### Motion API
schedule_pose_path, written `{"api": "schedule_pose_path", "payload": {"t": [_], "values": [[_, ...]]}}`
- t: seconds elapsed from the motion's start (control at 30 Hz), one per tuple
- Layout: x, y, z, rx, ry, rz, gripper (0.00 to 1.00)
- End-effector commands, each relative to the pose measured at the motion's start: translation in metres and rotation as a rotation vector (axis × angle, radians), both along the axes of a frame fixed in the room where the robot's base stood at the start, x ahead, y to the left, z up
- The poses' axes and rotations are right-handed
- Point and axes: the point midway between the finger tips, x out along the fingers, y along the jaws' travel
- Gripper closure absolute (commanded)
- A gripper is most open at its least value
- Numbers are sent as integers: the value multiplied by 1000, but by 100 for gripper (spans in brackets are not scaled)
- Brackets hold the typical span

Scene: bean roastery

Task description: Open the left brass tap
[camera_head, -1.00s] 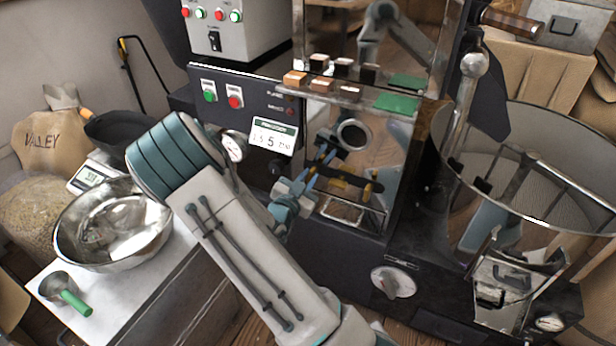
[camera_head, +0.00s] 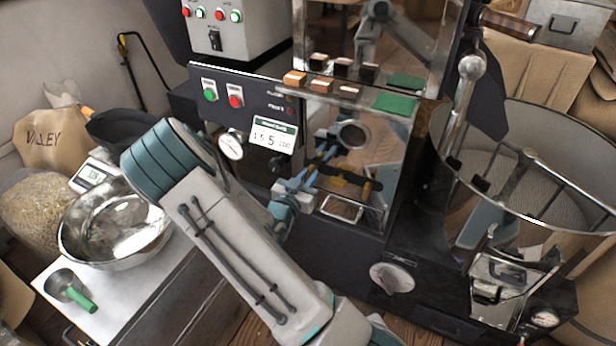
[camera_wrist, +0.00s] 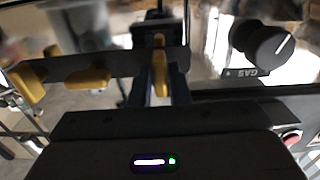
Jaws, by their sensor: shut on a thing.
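In the wrist view, a yellow brass-coloured tap handle (camera_wrist: 160,74) stands between the two dark blue fingers of my gripper (camera_wrist: 158,55). The gripper is shut on it. The handle points along the fingers, crosswise to a dark bar. Two other yellow pieces (camera_wrist: 88,78) lie along this bar to the left, apart from the fingers. The wrist view looks turned over, as the GAS label is upside down. In the head view my gripper (camera_head: 325,160) is at the glossy machine front, beside yellow parts (camera_head: 354,185); its grip is partly hidden there.
A black GAS knob (camera_wrist: 268,46) is close to the gripper's right in the wrist view. A gauge (camera_head: 231,145) and a display (camera_head: 272,135) are near my wrist. A steel bowl (camera_head: 112,225) and green-handled scoop (camera_head: 70,288) lie left; a round cooling bin (camera_head: 545,150) stands right.

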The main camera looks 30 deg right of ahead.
Motion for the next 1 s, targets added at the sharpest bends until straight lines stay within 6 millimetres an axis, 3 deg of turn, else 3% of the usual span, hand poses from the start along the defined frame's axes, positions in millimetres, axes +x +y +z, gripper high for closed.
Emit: {"api": "schedule_pose_path", "payload": {"t": [0.03,0.07,0.1,0.13,0.4,0.57,1.0], "values": [[0,0,0,0,1,0,100],[0,0,0,0,1,0,81],[0,0,0,0,1,0,70],[0,0,0,0,1,0,65],[0,0,0,1,1,0,65],[-7,11,0,2,2,2,65],[-65,85,1,2,1,5,65]]}}
